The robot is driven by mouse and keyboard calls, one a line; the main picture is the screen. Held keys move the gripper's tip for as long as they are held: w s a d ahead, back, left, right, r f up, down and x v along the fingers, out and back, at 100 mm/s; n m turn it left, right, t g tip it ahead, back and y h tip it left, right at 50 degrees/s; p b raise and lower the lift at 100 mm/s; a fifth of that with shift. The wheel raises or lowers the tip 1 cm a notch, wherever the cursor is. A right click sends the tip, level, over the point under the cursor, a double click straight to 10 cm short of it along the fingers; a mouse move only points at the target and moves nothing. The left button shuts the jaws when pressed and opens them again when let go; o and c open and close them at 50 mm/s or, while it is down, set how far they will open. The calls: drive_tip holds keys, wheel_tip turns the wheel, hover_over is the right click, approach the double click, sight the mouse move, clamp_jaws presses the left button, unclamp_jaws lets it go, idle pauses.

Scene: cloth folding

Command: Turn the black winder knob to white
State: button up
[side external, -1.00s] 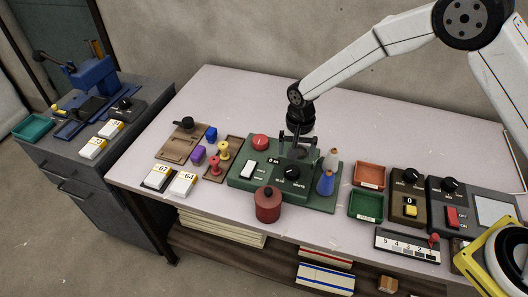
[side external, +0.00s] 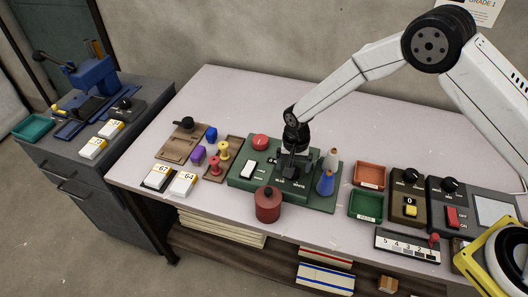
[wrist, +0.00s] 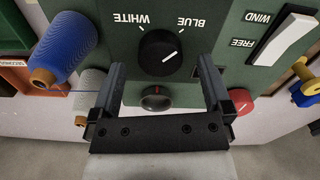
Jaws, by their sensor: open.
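The black winder knob (wrist: 158,52) sits on the green winder panel (wrist: 230,62), between the printed words WHITE and BLUE, which appear upside down in the wrist view. A short white line marks the knob's face, on its right half in that view. My gripper (wrist: 161,72) is open, with one finger on each side of the knob's near edge; I cannot tell whether either touches it. In the side view my gripper (side external: 291,165) is low over the green winder base (side external: 315,201) and hides the knob.
A blue cone (side external: 326,184) and a pale cone (side external: 331,160) stand right of my gripper. A white WIND/FREE rocker switch (side external: 249,169) and a red button (side external: 260,142) lie left. A dark red round canister (side external: 268,205) stands in front. The table behind is clear.

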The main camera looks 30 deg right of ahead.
drive_tip(key=shift+f, duration=0.95)
drive_tip(key=shift+c, duration=0.2)
drive_tip(key=c, duration=1.2)
drive_tip(key=shift+c, duration=0.2)
